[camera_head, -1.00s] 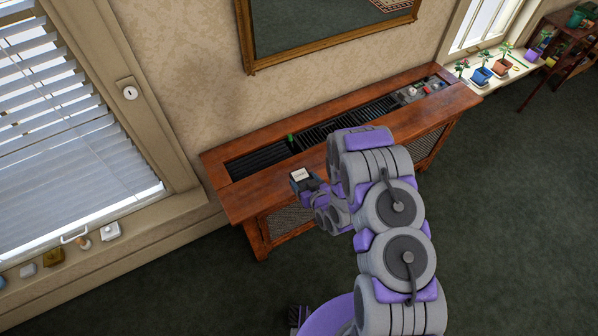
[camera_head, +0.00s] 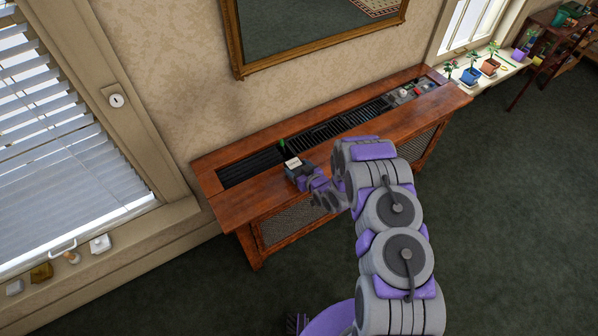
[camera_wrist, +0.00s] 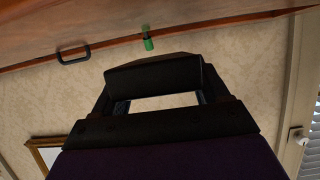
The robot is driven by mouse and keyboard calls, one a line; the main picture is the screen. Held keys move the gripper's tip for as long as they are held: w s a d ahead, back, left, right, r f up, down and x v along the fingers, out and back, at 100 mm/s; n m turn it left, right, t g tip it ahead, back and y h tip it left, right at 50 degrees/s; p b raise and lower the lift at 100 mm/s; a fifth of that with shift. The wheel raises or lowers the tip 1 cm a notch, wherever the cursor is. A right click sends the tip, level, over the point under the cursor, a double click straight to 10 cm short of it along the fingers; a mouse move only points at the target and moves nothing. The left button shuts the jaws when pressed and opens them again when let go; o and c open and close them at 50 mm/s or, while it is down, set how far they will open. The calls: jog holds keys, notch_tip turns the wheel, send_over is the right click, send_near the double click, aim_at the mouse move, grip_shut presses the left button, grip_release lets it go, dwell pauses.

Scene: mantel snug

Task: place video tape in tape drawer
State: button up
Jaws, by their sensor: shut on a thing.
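My gripper (camera_head: 302,175) is shut on a small dark block with a pale top face, the video tape (camera_head: 293,163). It holds the tape near the front of the wooden cabinet top, just in front of the long recess. In the wrist view, a dark block (camera_wrist: 155,75) sits between the fingers; its details are too dark to read. The wooden cabinet (camera_head: 232,205) has a long recess with dark slotted sections (camera_head: 250,167) in its top. I cannot tell which part is the tape drawer.
A small green piece (camera_head: 282,144) stands at the recess, left of centre; it also shows in the wrist view (camera_wrist: 149,44). Small items (camera_head: 405,94) lie at the recess's right end. A dark handle (camera_wrist: 73,55) shows in the wrist view. A framed mirror (camera_head: 310,35) hangs above.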

jog(key=shift+w+d+f, duration=0.1)
jog(key=shift+w+d, duration=0.1)
jog(key=shift+w, duration=1)
jog(key=shift+s+f+b, duration=0.1)
jog(key=shift+f+b, duration=0.5)
jog(key=shift+f, duration=1.2)
jog(key=o, duration=1.1)
